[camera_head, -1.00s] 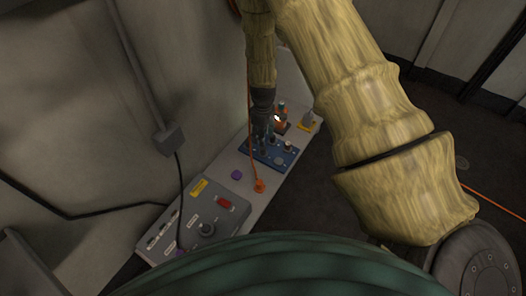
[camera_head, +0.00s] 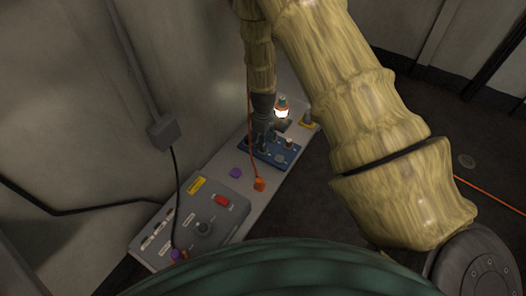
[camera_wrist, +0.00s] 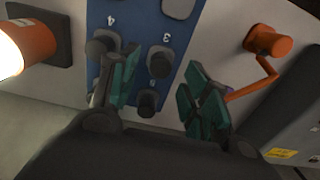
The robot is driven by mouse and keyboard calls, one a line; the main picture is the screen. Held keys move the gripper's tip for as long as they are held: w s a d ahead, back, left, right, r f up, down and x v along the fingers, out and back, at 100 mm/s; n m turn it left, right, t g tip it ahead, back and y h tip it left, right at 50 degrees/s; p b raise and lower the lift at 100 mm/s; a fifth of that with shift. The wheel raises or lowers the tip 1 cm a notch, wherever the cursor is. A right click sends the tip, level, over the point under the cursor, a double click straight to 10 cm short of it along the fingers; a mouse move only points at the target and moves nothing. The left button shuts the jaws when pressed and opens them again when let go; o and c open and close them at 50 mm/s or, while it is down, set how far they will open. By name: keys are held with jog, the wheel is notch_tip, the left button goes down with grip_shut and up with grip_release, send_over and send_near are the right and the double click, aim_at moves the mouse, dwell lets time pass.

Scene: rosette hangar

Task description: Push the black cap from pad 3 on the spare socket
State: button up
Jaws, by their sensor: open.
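In the wrist view a blue board (camera_wrist: 188,42) carries numbered pads with dark round caps. The black cap at pad 3 (camera_wrist: 160,61) stands between my open green fingers, nearer the left one. Whether a finger touches it I cannot tell. Another dark cap (camera_wrist: 100,43) is by the 4, left of my left finger. A further one (camera_wrist: 148,103) stands nearer my palm. My gripper (camera_wrist: 161,72) is open and holds nothing. In the head view my gripper (camera_head: 263,138) is over the blue board (camera_head: 285,158) and hides part of it. I cannot tell which part is the spare socket.
A glowing orange lamp (camera_head: 281,106) stands behind the board. An orange plug (camera_head: 259,184) with a cord and a purple piece (camera_head: 235,173) are in front. A grey box (camera_head: 190,226) with a red switch (camera_head: 222,200) is nearer. The wall rises at left.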

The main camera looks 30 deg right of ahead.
jog(key=shift+f, duration=1.85)
jog(key=shift+p, duration=0.85)
grip_shut()
jog(key=shift+r, duration=0.2)
jog(key=shift+r+p, duration=2.65)
jog(key=shift+p, duration=0.15)
jog(key=shift+r, duration=0.15)
